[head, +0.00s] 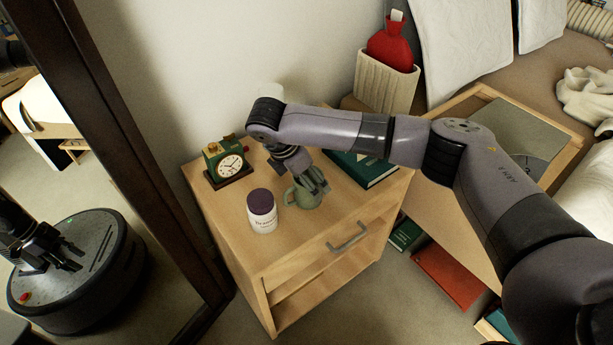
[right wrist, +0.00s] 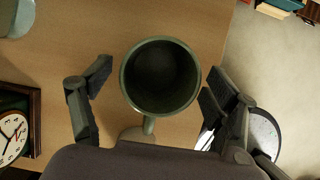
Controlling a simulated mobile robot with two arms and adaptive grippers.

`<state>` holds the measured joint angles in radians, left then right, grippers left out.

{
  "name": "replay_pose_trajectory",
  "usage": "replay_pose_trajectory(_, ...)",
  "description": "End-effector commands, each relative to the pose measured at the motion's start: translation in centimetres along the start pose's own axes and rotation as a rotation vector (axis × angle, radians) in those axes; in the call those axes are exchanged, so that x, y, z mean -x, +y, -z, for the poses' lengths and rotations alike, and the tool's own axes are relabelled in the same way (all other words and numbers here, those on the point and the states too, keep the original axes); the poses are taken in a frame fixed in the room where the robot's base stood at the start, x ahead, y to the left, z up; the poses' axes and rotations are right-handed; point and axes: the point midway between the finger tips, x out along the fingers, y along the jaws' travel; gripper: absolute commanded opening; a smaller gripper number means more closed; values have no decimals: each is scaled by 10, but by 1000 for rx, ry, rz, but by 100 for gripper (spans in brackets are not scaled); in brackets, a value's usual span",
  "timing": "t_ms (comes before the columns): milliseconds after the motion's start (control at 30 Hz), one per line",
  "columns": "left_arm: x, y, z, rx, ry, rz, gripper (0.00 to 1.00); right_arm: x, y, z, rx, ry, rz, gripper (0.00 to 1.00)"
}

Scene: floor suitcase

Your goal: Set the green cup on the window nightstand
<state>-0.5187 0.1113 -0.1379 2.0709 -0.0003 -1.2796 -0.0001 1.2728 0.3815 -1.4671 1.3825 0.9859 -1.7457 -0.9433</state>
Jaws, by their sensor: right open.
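The green cup (head: 304,195) stands upright on a wooden nightstand (head: 235,220), near its middle. In the right wrist view the cup (right wrist: 161,77) is seen from above, empty, its handle toward the bottom of the picture. My right gripper (head: 316,188) is down at the cup. Its open fingers (right wrist: 160,85) are on either side of the cup, with a visible gap on the left side and a smaller one on the right. The gripper hides part of the cup in the head view. My left gripper is not directly in view.
A purple-lidded white jar (head: 262,211) stands left of the cup, with a green clock (head: 225,162) behind it. A dark green book (head: 360,168) lies to the right. A mirror frame (head: 125,130) borders the left. Books (head: 447,275) lie on the floor.

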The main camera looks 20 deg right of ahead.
Motion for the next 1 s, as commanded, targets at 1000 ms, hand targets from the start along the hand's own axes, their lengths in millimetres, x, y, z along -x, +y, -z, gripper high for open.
replay_pose_trajectory(1000, -69, 4, -34, -7, -41, -6, 40, 122, 0, -1, 0, 0, 0, 81)
